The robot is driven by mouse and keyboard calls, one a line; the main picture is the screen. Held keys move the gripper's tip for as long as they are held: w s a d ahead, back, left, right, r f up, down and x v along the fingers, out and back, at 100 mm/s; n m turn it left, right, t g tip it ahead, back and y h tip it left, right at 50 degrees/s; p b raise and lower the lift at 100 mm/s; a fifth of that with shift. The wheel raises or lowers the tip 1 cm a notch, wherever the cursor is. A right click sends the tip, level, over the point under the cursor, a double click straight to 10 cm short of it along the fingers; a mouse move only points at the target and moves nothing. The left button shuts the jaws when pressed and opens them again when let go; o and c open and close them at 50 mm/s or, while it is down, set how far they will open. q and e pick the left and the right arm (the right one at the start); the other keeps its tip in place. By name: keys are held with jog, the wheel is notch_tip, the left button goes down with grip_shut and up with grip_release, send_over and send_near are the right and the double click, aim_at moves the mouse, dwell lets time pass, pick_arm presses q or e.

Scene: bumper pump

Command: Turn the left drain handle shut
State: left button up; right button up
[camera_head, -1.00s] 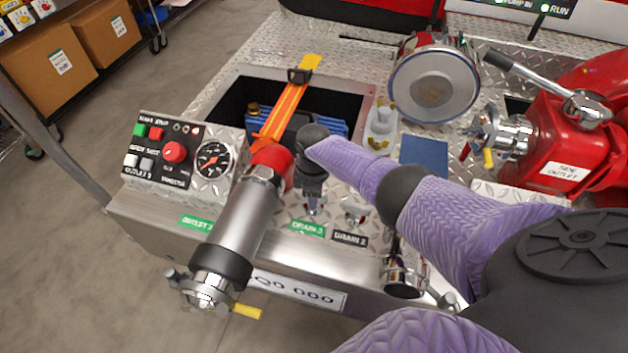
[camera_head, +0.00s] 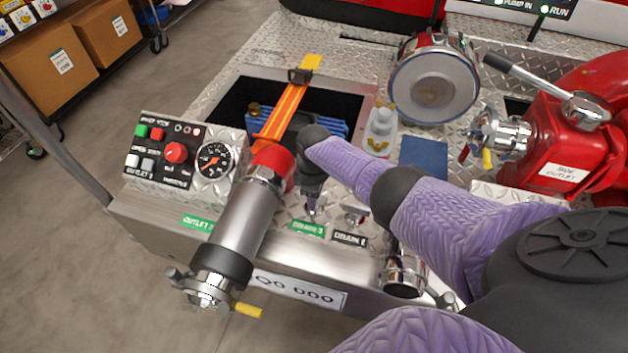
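Two drain labels sit on the front edge of the diamond-plate deck: a green one (camera_head: 306,228) and a black one (camera_head: 350,238). The left drain handle lies behind the green label, mostly hidden under my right gripper (camera_head: 313,207). The gripper points down over it, and I cannot see whether its fingers are open or shut, or touch the handle. The right drain handle (camera_head: 354,214) is a small metal handle behind the black label, clear of the gripper. My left gripper is not in view.
A large metal outlet pipe (camera_head: 240,222) with a red collar stands close left of my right gripper. A control panel with a gauge (camera_head: 213,160) is farther left. An open well with an orange strap (camera_head: 288,106) lies behind. A red side outlet (camera_head: 568,150) stands at right.

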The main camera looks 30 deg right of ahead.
jog(key=shift+o, duration=0.7)
jog(key=shift+r, duration=0.1)
notch_tip(320, 180, up, 9)
jog(key=p, duration=0.5)
jog(key=shift+r+p, duration=0.1)
jog(key=shift+p, duration=0.3)
jog(key=shift+r, duration=0.35)
jog(key=shift+f, duration=0.1)
